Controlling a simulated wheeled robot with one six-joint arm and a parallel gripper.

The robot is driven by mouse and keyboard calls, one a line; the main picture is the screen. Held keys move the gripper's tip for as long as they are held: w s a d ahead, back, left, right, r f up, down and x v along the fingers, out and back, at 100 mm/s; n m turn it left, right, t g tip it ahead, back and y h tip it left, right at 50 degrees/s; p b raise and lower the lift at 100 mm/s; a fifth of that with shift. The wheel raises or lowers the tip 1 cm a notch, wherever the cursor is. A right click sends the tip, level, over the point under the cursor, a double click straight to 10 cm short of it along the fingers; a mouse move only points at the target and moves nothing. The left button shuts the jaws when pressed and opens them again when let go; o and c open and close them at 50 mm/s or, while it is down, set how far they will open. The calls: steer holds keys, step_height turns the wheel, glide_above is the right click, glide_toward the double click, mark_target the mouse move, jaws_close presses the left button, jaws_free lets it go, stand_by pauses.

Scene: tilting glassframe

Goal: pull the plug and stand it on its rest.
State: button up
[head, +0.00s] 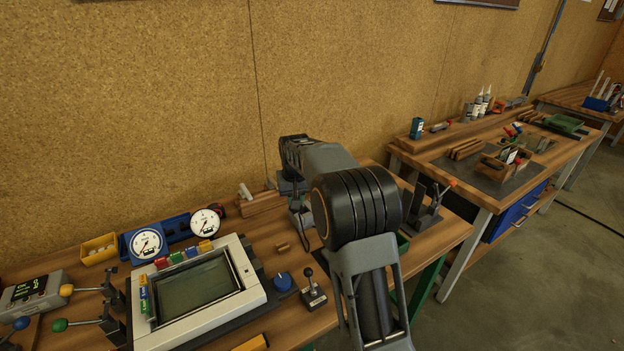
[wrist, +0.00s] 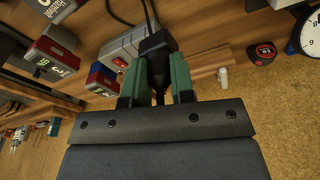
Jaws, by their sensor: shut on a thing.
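In the wrist view my gripper (wrist: 158,72) is shut, with its green-lined fingers either side of a black plug (wrist: 154,44). A dark cord runs from the plug toward the top of the picture. A grey socket box (wrist: 120,50) with a red switch lies right beside the plug. I cannot tell whether the plug is still seated in it or clear of it. In the head view my arm hides the fingers and the plug. I cannot make out the plug's rest with certainty.
In the head view a framed screen panel (head: 197,293), two white dials (head: 146,243), levers and a small joystick (head: 313,290) crowd the bench's left part. A white peg (head: 245,191) stands near the wall. A second bench (head: 440,148) is at the right.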

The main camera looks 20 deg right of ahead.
steer(key=w+a+f+m+p, duration=0.1)
steer(key=w+a+f, duration=0.1)
steer(key=a+f, duration=0.2)
step_height(320, 180, down, 4)
steer(key=shift+w+a+r+p, duration=0.15)
steer(key=shift+w+a+p, duration=0.05)
steer(key=shift+a+p, duration=0.1)
steer(key=shift+f+b, duration=2.2)
steer(key=shift+f, duration=0.7)
steer(key=shift+f+b, duration=1.35)
steer(key=shift+f, duration=0.1)
steer(key=o, duration=1)
steer(key=shift+c, duration=0.2)
